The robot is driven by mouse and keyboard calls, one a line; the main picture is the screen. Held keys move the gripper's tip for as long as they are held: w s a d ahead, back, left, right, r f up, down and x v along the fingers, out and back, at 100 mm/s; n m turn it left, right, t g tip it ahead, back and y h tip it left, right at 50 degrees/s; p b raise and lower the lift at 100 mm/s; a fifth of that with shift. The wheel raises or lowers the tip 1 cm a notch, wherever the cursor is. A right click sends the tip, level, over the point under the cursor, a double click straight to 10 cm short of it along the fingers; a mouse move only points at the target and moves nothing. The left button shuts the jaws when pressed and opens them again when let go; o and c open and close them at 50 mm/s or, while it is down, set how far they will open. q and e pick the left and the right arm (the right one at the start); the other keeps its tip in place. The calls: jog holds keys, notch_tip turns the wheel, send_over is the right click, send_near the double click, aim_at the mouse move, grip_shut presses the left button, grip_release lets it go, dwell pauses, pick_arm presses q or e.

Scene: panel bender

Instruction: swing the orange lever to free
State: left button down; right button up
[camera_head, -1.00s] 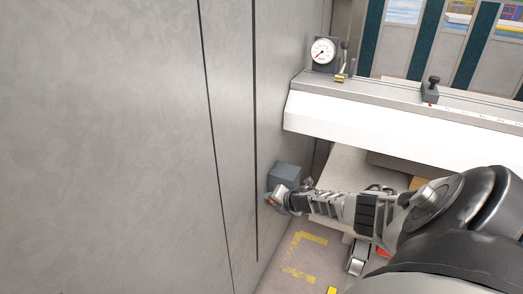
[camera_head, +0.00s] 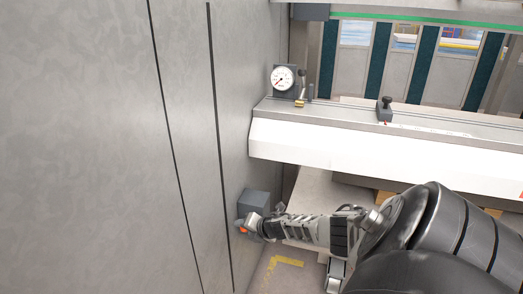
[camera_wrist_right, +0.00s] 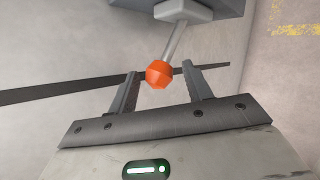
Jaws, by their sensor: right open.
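The lever's orange knob (camera_wrist_right: 159,74) shows in the right wrist view at the end of a light metal rod (camera_wrist_right: 175,42). The rod comes out of a grey box (camera_wrist_right: 178,8) at the top of that view. My right gripper (camera_wrist_right: 160,78) is open, with one finger on each side of the knob in the picture. I cannot tell whether either finger touches it. In the head view the grey box (camera_head: 254,203) is fixed low on the panel, and my right gripper (camera_head: 249,226) is at it, with a bit of orange (camera_head: 243,230) showing. My left gripper is not in view.
A tall grey metal panel (camera_head: 90,150) fills the left. A white machine beam (camera_head: 350,150) runs above my right arm. A dial gauge (camera_head: 283,77) and a small black-knobbed block (camera_head: 384,108) stand on the beam. Yellow floor marking (camera_head: 288,262) lies below.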

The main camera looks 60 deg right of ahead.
jog(key=p+v, duration=0.5)
jog(key=v, duration=0.9)
jog(key=shift+s+r, duration=0.25)
jog(key=shift+a, duration=0.1)
jog(key=s+a+m+g+h, duration=0.1)
jog(key=s+a+m+g, duration=0.15)
jog(key=a+m, duration=1.25)
jog(key=s+a+r+m+g+y, duration=0.1)
jog(key=s+a+r+m+g, duration=0.15)
jog(key=s+a+r, duration=0.45)
jog(key=s+a+r+m+g+y, duration=0.2)
jog(key=s+a+r+m, duration=0.15)
jog(key=a, duration=0.75)
jog(key=w+a+f+n+t+y, duration=0.1)
jog(key=w+a+f+t+y, duration=0.1)
jog(key=w+a+f+t, duration=0.3)
jog(key=shift+w+f+t, duration=0.55)
jog(key=shift+f+t, duration=0.45)
jog(key=shift+f, duration=0.35)
